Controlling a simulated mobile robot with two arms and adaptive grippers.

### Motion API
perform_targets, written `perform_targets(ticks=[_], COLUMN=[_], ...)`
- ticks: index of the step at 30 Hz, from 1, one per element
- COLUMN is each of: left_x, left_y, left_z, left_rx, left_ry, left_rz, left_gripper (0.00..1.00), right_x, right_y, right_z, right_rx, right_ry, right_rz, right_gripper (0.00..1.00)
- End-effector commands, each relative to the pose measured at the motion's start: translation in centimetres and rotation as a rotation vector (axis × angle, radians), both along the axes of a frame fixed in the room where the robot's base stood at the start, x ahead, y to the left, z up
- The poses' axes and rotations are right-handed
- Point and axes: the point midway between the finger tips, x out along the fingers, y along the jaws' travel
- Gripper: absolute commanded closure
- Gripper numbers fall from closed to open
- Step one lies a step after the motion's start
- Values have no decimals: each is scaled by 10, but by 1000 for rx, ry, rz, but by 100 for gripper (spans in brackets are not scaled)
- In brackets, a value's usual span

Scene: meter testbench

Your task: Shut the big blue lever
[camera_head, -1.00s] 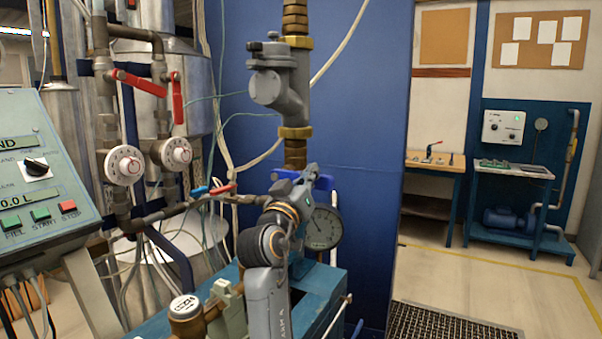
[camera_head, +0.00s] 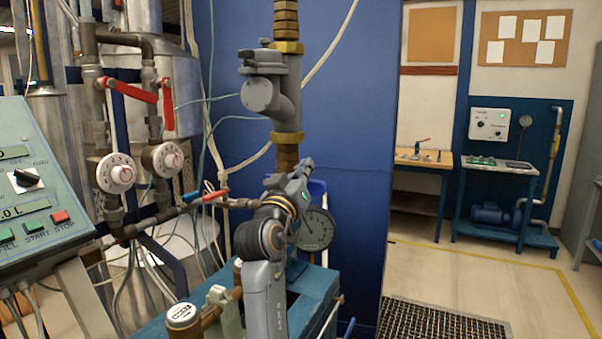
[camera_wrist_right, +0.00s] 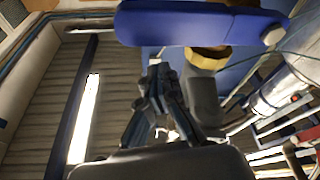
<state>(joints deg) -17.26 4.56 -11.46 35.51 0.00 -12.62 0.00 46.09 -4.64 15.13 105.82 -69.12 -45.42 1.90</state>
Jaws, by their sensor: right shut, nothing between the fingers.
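The big blue lever (camera_wrist_right: 200,24) crosses the top of the right wrist view, just beyond my fingers. In the head view only a short blue piece of it (camera_head: 318,188) shows, beside my right gripper; the rest is hidden or seen end-on. My left gripper is not in view.
A vertical pipe with a grey valve body (camera_head: 270,90) rises behind my right gripper. Red-handled valves (camera_head: 130,89), white dials (camera_head: 117,173) and a small blue-red handle pair (camera_head: 205,196) stand left. A control console (camera_head: 40,190) is far left. Floor at right (camera_head: 440,275) is open.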

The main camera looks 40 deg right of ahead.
Motion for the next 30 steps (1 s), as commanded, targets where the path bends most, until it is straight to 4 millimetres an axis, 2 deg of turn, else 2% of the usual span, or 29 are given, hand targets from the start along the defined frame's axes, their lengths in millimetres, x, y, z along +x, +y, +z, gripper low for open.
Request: perform_targets(ticks=[1, 2, 3, 10, 15, 21, 30], left_x=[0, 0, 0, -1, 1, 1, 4], left_y=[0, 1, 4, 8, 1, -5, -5], left_z=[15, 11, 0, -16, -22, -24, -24], left_rx=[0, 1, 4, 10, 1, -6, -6], left_ry=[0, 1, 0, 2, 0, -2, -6], left_rz=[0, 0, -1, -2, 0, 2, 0], left_gripper=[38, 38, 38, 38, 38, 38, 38], right_x=[0, 0, -3, -21, -31, -36, -36], right_y=[-4, -1, 10, 52, 74, 84, 85], right_z=[18, 14, 2, -13, -19, -21, -20], right_rx=[-2, -2, -2, -4, -5, -6, -7], right_ry=[-3, -2, -1, -5, -4, -5, -5], right_rz=[0, 2, 6, 5, 4, 1, 3], right_gripper=[100, 100, 100, 100, 100, 100, 100])
